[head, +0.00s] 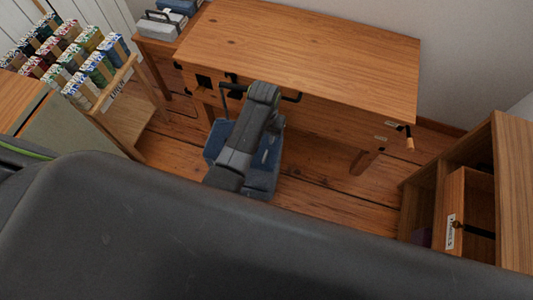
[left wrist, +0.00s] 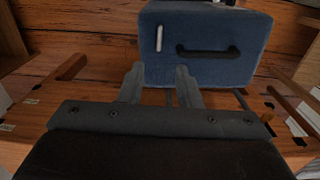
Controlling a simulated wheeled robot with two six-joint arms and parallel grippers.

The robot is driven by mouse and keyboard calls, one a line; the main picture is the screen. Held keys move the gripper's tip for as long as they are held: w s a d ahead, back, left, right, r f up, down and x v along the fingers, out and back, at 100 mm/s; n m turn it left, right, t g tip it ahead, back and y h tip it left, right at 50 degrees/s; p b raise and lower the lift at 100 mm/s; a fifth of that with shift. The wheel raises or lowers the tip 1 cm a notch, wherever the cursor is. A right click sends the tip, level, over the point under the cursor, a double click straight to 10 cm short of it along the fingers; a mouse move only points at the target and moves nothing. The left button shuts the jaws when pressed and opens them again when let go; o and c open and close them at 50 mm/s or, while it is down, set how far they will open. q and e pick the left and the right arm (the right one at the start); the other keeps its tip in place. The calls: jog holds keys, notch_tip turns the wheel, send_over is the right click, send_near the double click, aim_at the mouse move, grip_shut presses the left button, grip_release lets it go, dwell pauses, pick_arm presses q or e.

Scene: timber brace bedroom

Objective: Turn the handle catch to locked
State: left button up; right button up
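A wooden desk (head: 310,45) has a dark handle bar (head: 291,98) along its front, partly hidden behind my left arm. A crank with an orange grip (head: 408,138) hangs at its right end. I cannot tell which fitting is the handle catch or how it is set. My left gripper (head: 264,92) is at the desk front; its fingers are hidden in the head view. In the left wrist view the gripper (left wrist: 160,85) has its two fingers apart, with nothing between them. They point toward a blue case (left wrist: 205,25) with a black handle. My right gripper is not in view.
The blue case (head: 265,165) also shows beneath my left arm in the head view. An open wooden cabinet (head: 514,190) stands at the right. Bare floor (head: 330,190) lies between desk and cabinet.

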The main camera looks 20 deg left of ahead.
aim_at(265, 155)
pick_arm(q)
notch_tip(265, 155, down, 12)
jog(key=b, duration=0.3)
jog(key=shift+f, duration=0.5)
jog(key=shift+c, duration=0.4)
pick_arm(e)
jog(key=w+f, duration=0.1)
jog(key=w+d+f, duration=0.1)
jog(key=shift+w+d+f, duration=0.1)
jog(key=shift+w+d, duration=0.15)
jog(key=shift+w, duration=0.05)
pick_arm(q)
grip_shut()
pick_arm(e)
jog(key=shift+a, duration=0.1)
